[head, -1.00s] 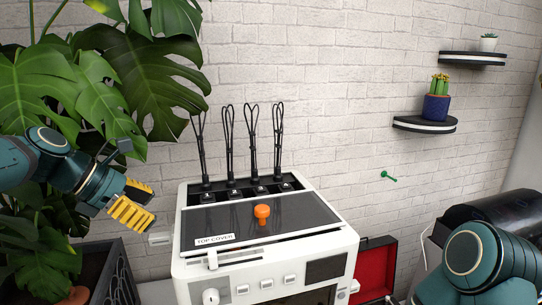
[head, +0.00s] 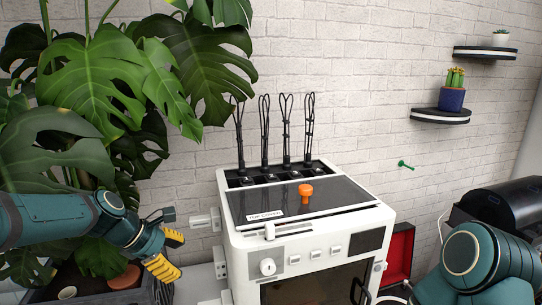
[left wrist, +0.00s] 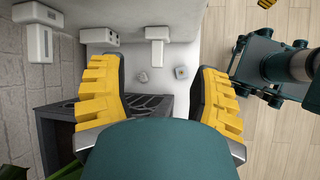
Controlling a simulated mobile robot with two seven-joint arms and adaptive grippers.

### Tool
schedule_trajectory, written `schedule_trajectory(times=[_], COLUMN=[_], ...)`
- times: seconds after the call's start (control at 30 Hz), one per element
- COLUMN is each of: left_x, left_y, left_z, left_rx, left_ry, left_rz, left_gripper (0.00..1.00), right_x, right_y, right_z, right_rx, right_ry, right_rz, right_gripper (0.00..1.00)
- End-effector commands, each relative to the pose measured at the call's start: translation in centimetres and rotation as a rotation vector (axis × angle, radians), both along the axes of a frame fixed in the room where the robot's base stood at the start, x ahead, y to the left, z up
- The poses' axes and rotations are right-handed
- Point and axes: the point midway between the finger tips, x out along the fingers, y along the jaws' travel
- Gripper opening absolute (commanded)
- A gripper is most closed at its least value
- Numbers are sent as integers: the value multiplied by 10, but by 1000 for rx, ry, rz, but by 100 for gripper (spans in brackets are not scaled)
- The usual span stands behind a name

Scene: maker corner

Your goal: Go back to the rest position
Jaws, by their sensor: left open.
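My left gripper (head: 168,254) is open and empty in the head view, to the left of the white machine (head: 232,255). In the left wrist view its two yellow fingers (left wrist: 160,95) stand wide apart with nothing between them. The machine has a dark top cover (head: 340,197) with an orange knob (head: 306,194), which lies closed. Several looped black cables stand upright in slots behind it. My right arm (head: 480,262) shows at the lower right of the head view. Its gripper is not seen there.
A large leafy plant (head: 90,75) stands behind and above my left arm. A red-lined case (head: 399,250) sits right of the machine. Two wall shelves (head: 440,117) hold small potted plants. A green peg (head: 406,165) sticks out of the brick wall.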

Motion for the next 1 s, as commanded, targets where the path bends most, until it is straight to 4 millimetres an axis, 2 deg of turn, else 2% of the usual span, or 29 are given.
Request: schedule_trajectory(times=[0.03,0.17,0.2,0.27,0.4,0.5,0.6,0.7,0.83,1.0], left_x=[-2,-13,-19,-30,-70,-106,-141,-168,-187,-190], left_y=[-8,-25,-31,-40,-63,-80,-95,-106,-113,-114], left_z=[-42,-131,-158,-197,-283,-335,-373,-395,-407,-408], left_rx=[43,168,206,260,375,439,484,511,530,534], left_ry=[-6,-63,-83,-115,-201,-276,-354,-426,-483,-494], left_rz=[-58,-235,-297,-398,-666,-874,-1060,-1203,-1302,-1318], left_gripper=[63,63,63,63,63,63,63,63,63,63], right_x=[0,-1,-1,-2,-3,-3,-4,-4,-4,-4], right_y=[0,1,2,2,3,3,4,4,4,4], right_z=[-9,-22,-26,-32,-48,-59,-69,-75,-78,-79], right_rx=[-1,-2,-2,-3,-4,-6,-7,-8,-9,-9], right_ry=[1,3,4,5,8,10,12,13,14,14], right_rz=[0,3,4,5,5,6,7,8,9,9], right_gripper=[55,55,55,55,55,55,55,55,55,55])
